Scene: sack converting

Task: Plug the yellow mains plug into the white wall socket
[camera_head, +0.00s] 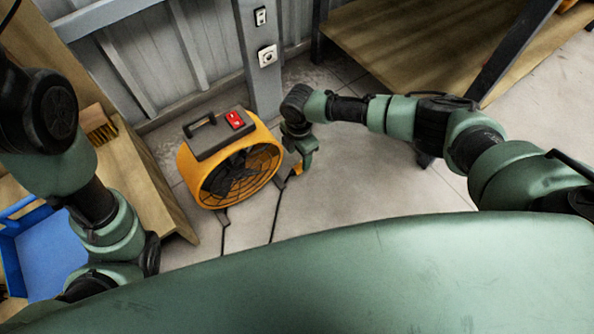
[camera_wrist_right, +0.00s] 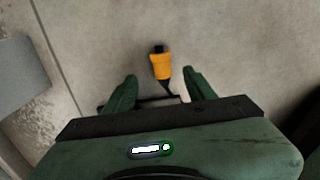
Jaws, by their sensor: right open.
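The yellow mains plug (camera_wrist_right: 161,66) lies on the concrete floor, just beyond and between the fingertips of my right gripper (camera_wrist_right: 158,80) in the right wrist view. That gripper is open, with nothing between its fingers. In the head view my right gripper (camera_head: 302,160) is low beside the fan, and the plug (camera_head: 297,169) shows as a small yellow patch at it. A dark cable runs from the plug. The white wall socket (camera_head: 267,55) is on a grey post at the back. My left arm comes in at the left; its gripper cannot be made out.
An orange fan (camera_head: 262,140) with a red switch stands left of my right gripper. A light switch (camera_head: 260,16) is above the socket. A wooden bench (camera_head: 145,180) with a brush (camera_head: 100,128) and a blue crate (camera_head: 50,255) are left.

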